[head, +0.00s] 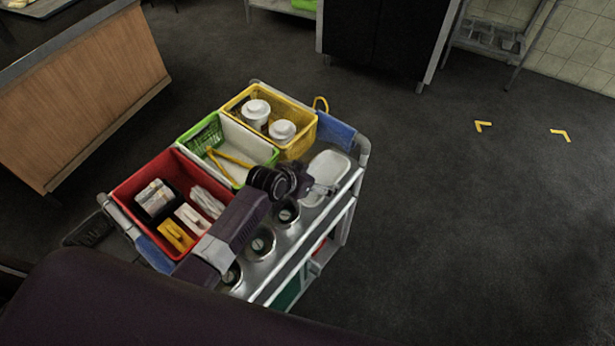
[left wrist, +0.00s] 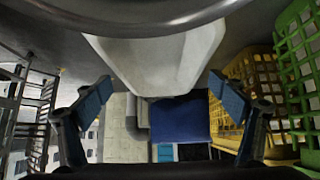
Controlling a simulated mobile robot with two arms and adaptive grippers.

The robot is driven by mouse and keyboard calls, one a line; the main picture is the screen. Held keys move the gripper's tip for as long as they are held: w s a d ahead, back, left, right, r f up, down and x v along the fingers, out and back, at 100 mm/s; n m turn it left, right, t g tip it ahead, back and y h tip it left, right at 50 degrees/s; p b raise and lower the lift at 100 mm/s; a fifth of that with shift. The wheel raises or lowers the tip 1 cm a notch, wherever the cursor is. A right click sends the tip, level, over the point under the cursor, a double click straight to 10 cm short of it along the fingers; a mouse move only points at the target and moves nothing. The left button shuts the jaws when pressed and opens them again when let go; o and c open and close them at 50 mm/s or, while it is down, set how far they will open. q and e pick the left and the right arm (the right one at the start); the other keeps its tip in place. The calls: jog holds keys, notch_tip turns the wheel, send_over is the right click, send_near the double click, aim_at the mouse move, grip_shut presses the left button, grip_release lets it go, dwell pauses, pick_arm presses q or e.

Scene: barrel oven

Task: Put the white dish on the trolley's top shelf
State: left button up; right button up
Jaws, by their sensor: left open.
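The white dish (head: 330,172) lies at the right end of the trolley's metal top shelf (head: 300,232), beside the yellow basket. My left gripper (head: 322,189) is open at the dish's near edge. In the left wrist view the dish (left wrist: 160,62) shows between and beyond the spread blue fingertips of the gripper (left wrist: 160,88). I see no finger closed on it; whether a finger touches it I cannot tell. My right gripper is in neither view.
A red bin (head: 127,193), a green basket (head: 187,141) and a yellow basket (head: 302,147) fill the trolley's far side. Several round metal-rimmed wells, one (head: 261,244), line the near side. A wooden counter (head: 95,95) stands left.

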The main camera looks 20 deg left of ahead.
pick_arm(q)
jog(key=v, duration=1.1)
jog(key=shift+s+a+r, duration=0.1)
jog(key=shift+s+r, duration=0.05)
jog(key=shift+s, duration=0.15)
